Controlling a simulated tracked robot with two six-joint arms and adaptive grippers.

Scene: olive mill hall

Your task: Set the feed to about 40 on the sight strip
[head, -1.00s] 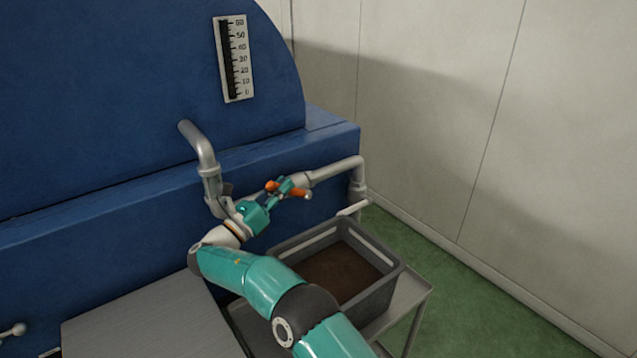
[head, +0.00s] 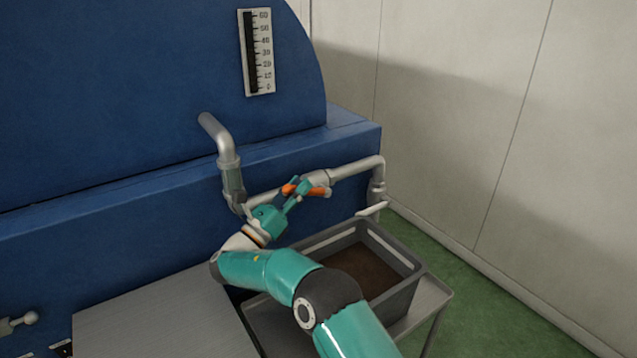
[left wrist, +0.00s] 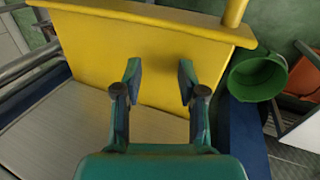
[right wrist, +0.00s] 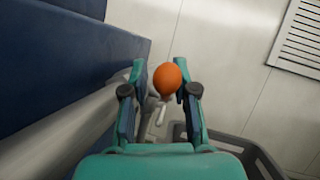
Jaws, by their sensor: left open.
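The sight strip (head: 270,50), a white scale marked 0 to 60 with a dark column, is fixed on the blue machine (head: 120,90). I cannot read a clear level on it. An orange handle (head: 318,192) sits at the grey pipe below the strip. My right gripper (head: 301,189) is at this handle, its fingers closed in around it. In the right wrist view the rounded orange end of the handle (right wrist: 166,80) fills the gap between the fingertips. My left gripper (left wrist: 159,82) is open and empty before a yellow panel (left wrist: 150,45); it is outside the head view.
A grey crate (head: 412,285) with dark contents stands on a metal stand below the pipe outlet (head: 371,209). A grey tabletop (head: 150,320) lies left of my right arm. A green bucket (left wrist: 258,76) is right of the yellow panel.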

